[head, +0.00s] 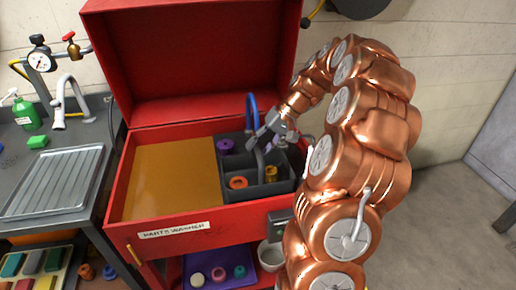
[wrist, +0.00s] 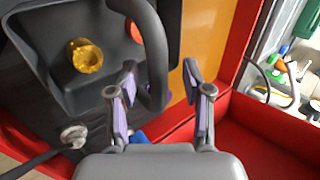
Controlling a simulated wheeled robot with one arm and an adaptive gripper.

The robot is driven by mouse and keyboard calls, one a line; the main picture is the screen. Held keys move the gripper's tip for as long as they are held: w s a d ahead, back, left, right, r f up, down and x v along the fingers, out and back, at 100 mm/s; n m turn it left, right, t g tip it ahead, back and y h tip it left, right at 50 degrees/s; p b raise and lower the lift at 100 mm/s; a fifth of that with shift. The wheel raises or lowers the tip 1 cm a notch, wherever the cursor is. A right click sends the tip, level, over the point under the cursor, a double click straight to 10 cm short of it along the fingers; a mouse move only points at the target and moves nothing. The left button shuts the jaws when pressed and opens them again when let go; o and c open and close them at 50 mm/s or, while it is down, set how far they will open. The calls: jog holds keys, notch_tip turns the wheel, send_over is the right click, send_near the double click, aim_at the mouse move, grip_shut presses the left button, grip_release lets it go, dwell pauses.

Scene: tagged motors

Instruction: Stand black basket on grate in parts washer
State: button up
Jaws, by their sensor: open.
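The black basket (head: 256,190) is a divided dark box at the right end of the open red parts washer (head: 118,190). It looks upright; its underside is hidden. It holds a purple part (head: 226,146), an orange ring (head: 238,182) and a yellow part (head: 271,173). My gripper (head: 268,140) is open over the basket. In the wrist view, the basket's curved handle (wrist: 157,45) passes between the spread fingers of my gripper (wrist: 160,72); contact cannot be told. A flat amber surface (head: 175,175) fills the washer's left part; I cannot make out a grate.
The washer's red lid (head: 200,65) stands open behind. A blue hose (head: 252,108) rises beside my gripper. A counter with a ribbed metal drainer (head: 55,180) is at left. A purple tray (head: 220,268) with rings and a white cup (head: 271,256) sit below the washer's front.

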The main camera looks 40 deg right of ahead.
jog(key=v, duration=1.1)
jog(key=s+a+r+n+g+h+p, duration=0.15)
jog(key=s+a, duration=0.25)
jog(key=a, duration=0.7)
jog(key=s+a+n+g+h, duration=0.1)
jog(key=s+a+n+g, duration=0.15)
jog(key=a, duration=0.85)
jog(key=s+a+f+h+p, duration=0.1)
jog(key=s+a+f+h, duration=0.1)
jog(key=s, duration=0.8)
jog(key=s+a+f+h+p, duration=0.1)
jog(key=s+f, duration=0.4)
jog(key=s, duration=0.5)
jog(key=shift+s+a+n+g+h, duration=0.3)
jog(key=shift+a+h, duration=0.25)
jog(key=shift+a, duration=0.6)
jog(key=shift+c, duration=0.2)
